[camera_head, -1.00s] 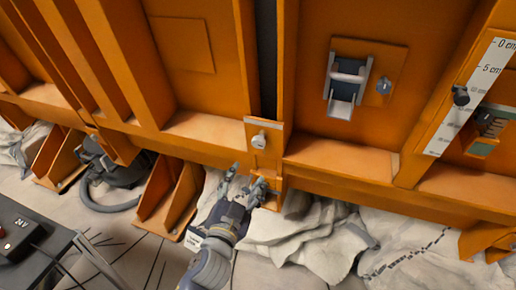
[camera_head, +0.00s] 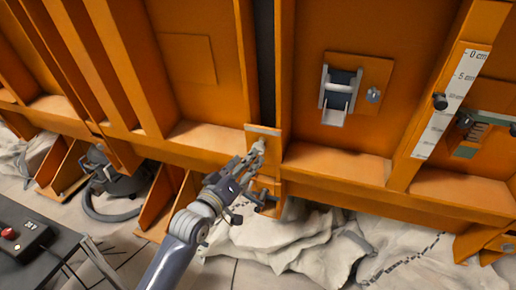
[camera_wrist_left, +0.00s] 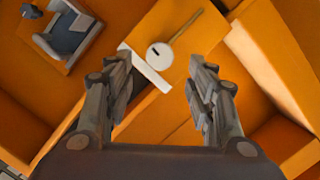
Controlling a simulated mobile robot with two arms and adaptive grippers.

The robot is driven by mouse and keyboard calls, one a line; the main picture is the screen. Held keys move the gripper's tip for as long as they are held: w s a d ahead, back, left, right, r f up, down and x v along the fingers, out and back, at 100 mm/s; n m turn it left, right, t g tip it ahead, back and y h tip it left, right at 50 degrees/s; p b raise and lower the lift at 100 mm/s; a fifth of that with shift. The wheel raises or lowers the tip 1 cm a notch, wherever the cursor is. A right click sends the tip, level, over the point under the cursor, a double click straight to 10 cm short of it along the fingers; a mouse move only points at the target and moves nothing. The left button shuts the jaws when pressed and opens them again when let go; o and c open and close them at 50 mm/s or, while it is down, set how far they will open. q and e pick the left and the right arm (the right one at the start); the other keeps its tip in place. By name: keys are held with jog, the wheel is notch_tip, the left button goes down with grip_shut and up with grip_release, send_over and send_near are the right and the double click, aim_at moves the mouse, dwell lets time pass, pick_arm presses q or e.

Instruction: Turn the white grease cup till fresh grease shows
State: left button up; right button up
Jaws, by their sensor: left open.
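The white grease cup (camera_wrist_left: 159,55) is a round knob with a dark slot on its face, in front of an orange bracket plate in the left wrist view. A thin tan strip runs out from it to the upper right. In the head view the cup is mostly covered by my fingers, at the small orange plate (camera_head: 264,132). My left gripper (camera_wrist_left: 160,72) is open. The cup lies ahead, in line with the gap between its two fingers, and I see no contact. In the head view the left gripper (camera_head: 256,160) is at the plate's lower part. The right gripper is not in view.
Orange ribs and ledges surround the plate. A latch (camera_head: 338,92) and a centimetre scale (camera_head: 446,100) are to the right. A black control box with a red button (camera_head: 20,245) stands lower left. Crumpled pale cloth (camera_head: 290,240) lies below.

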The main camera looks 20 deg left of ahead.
aim_at(258, 148)
pick_arm(q)
jog(key=w, duration=0.3)
jog(key=w+d, duration=0.1)
jog(key=w, duration=0.3)
jog(key=shift+w+d+p, duration=0.2)
jog(key=shift+w+p, duration=0.05)
jog(key=shift+p, duration=0.05)
jog(key=c, duration=1.1)
